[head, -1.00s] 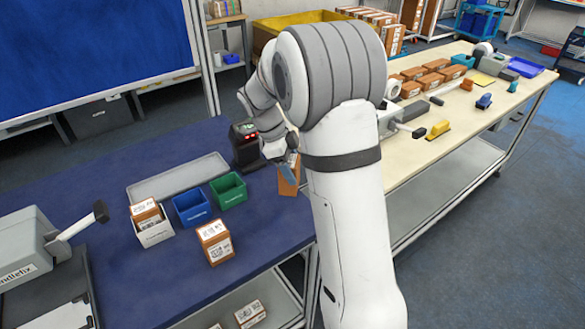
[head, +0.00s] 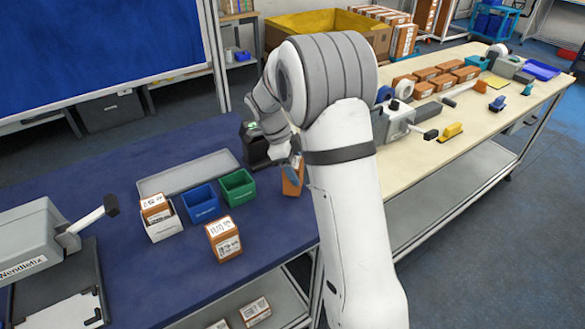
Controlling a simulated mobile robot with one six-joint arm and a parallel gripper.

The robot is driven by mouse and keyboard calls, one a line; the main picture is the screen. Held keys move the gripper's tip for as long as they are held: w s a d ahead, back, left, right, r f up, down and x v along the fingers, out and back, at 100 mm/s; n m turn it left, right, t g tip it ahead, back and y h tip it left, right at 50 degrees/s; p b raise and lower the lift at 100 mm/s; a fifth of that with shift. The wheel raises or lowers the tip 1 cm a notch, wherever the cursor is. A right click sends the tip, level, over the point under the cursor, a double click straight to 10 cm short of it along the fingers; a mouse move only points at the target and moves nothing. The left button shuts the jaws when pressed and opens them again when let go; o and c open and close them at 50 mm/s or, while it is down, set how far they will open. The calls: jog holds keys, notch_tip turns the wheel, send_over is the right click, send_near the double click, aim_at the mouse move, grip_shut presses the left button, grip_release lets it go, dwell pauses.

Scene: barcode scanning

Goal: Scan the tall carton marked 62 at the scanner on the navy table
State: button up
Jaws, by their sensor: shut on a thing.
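A brown carton (head: 292,180) hangs below my gripper (head: 292,160), over the right part of the navy table (head: 160,270). My gripper is shut on it. My arm hides part of the gripper and carton, and no number on it can be read. The dark scanner (head: 254,148) stands on the navy table just left of the gripper, with a small green light on top. Another brown carton with white labels (head: 223,240) stands upright at the front of the navy table; its marking is too small to read.
A white bin holding a carton (head: 162,230), a blue bin (head: 201,204) and a green bin (head: 237,188) stand left of the scanner, by a grey tray (head: 188,172). A grey machine (head: 35,245) is far left. The cream table (head: 460,105) at right is crowded.

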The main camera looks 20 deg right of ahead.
jog(key=s+d+r, duration=0.3)
jog(key=s+r, duration=0.6)
jog(key=s, duration=0.2)
jog(key=shift+d, duration=0.3)
jog(key=shift+s, duration=0.1)
